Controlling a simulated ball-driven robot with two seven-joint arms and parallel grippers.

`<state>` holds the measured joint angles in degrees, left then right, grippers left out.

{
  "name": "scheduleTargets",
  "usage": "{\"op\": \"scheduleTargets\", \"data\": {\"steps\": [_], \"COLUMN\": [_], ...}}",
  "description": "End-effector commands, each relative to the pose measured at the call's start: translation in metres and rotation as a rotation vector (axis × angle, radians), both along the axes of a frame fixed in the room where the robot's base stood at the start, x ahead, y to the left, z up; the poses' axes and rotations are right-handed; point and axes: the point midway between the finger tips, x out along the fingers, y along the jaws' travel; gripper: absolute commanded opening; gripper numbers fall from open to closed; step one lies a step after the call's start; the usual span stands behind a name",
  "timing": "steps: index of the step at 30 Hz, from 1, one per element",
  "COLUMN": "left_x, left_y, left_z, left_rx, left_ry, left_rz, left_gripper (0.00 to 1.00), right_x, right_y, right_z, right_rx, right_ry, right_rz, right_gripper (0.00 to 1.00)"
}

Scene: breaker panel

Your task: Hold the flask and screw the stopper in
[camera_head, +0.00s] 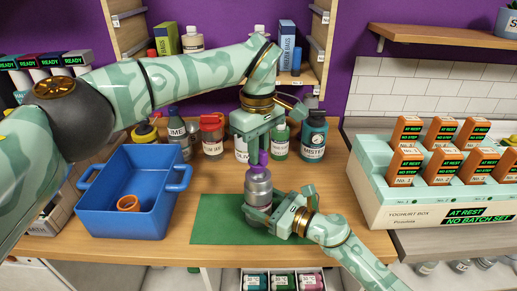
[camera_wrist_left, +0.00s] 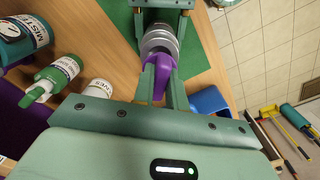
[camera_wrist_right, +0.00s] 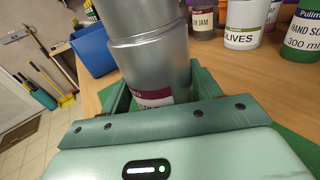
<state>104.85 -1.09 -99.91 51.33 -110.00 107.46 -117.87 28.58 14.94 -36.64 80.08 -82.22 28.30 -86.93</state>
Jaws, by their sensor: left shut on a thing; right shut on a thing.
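The silver flask (camera_head: 258,186) stands upright on the green mat (camera_head: 215,222) on the wooden table. My right gripper (camera_head: 265,214) is shut around its lower body from the right; the flask (camera_wrist_right: 150,60) also fills the middle of the right wrist view. The purple stopper (camera_head: 262,157) is upright at the top of the flask, and it shows in the left wrist view (camera_wrist_left: 161,76). My left gripper (camera_head: 257,155) points down from above and is shut on the stopper. The stopper's lower end meets the flask's mouth; how deep it sits is hidden.
A blue bin (camera_head: 120,215) with an orange ring (camera_head: 128,203) inside stands left of the mat. Several bottles and jars, including a teal bottle (camera_head: 313,138), line the back close behind my left gripper.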

Motion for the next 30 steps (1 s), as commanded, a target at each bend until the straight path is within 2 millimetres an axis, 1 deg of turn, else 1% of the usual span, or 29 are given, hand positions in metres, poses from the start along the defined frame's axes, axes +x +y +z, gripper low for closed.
{"op": "scheduleTargets", "data": {"steps": [17,30], "left_x": [0.0001,0.0001], "left_y": [-0.0001,-0.0002], "left_z": [-0.0001,-0.0096], "left_rx": [0.000,0.000], "left_ry": [0.000,0.000], "left_rz": [0.000,0.000], "left_gripper": [0.00,0.00], "right_x": [-0.0003,-0.0003], "right_y": [0.0001,0.0001], "right_z": [-0.0006,-0.0005], "right_rx": [0.000,0.000], "right_ry": [0.001,0.001], "right_rz": [0.001,0.001], "right_gripper": [0.35,0.35]}}
